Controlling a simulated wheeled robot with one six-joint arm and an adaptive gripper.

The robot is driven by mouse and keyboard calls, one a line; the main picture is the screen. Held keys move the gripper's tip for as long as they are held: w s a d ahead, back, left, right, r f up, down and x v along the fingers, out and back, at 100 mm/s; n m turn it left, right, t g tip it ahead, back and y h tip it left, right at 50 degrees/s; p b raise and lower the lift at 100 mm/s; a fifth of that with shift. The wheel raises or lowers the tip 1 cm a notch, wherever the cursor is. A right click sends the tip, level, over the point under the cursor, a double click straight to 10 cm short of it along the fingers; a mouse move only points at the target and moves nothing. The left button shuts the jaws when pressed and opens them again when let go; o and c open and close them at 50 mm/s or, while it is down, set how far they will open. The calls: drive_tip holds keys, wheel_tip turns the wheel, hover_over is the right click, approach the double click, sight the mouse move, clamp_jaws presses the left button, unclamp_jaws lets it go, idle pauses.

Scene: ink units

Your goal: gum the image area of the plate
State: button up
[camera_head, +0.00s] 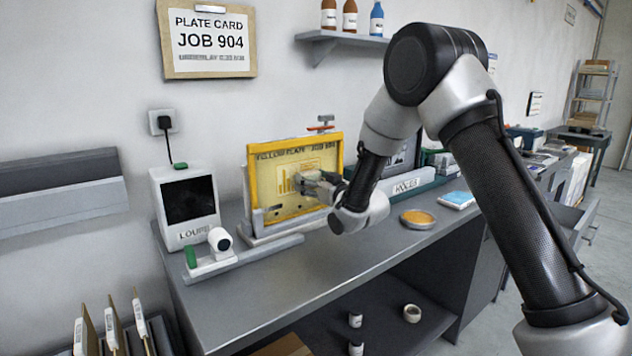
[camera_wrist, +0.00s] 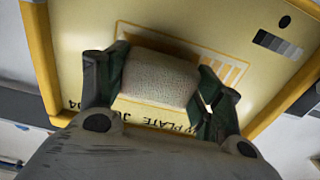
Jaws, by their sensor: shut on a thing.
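The yellow plate (camera_head: 266,168), labelled yellow plate, job 904, stands upright in a holder on the bench. It has a yellow frame and a printed bar image; it also fills much of the wrist view (camera_wrist: 70,25). My gripper (camera_head: 325,185) is in front of the plate's right half. In the wrist view my gripper (camera_wrist: 155,85) is shut on a pale, textured sponge (camera_wrist: 155,75). The sponge lies over the outlined image area and hides part of the bars. I cannot tell whether it touches the surface. A round dish with orange contents (camera_head: 418,217) sits on the bench to the right.
The loupe unit (camera_head: 186,206) with its small white camera (camera_head: 220,240) stands left of the plate. A blue-and-white packet (camera_head: 457,200) lies right of the dish. A box marked roller (camera_head: 408,186) is behind. The front bench top (camera_head: 270,295) is clear.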

sight(279, 179)
drive_tip(key=shift+s+a+r, duration=0.1)
drive_tip(key=shift+s+a, duration=0.75)
drive_tip(key=shift+a, duration=0.45)
drive_tip(key=shift+s+a+f, duration=0.1)
drive_tip(key=shift+s+a, duration=0.8)
drive_tip(key=shift+a, duration=0.4)
drive_tip(key=shift+s+a+r, duration=0.1)
drive_tip(key=shift+s+a, duration=0.75)
drive_tip(key=shift+a, duration=0.45)
drive_tip(key=shift+d+r, duration=0.1)
drive_tip(key=shift+r, duration=0.65)
drive_tip(key=shift+w+d, duration=3.95)
drive_tip(key=shift+d, duration=1.75)
drive_tip(key=shift+s+a, duration=0.6)
drive_tip(key=shift+a, duration=0.35)
drive_tip(key=shift+s+a, duration=0.6)
drive_tip(key=shift+a, duration=0.35)
drive_tip(key=shift+s+a, duration=0.95)
drive_tip(key=shift+a, duration=0.3)
drive_tip(key=shift+s+a, duration=0.95)
drive_tip(key=shift+a, duration=0.25)
drive_tip(key=shift+s+a, duration=0.45)
drive_tip(key=shift+a, duration=0.3)
drive_tip(key=shift+s+a, duration=0.45)
drive_tip(key=shift+a, duration=0.25)
drive_tip(key=shift+v, duration=3)
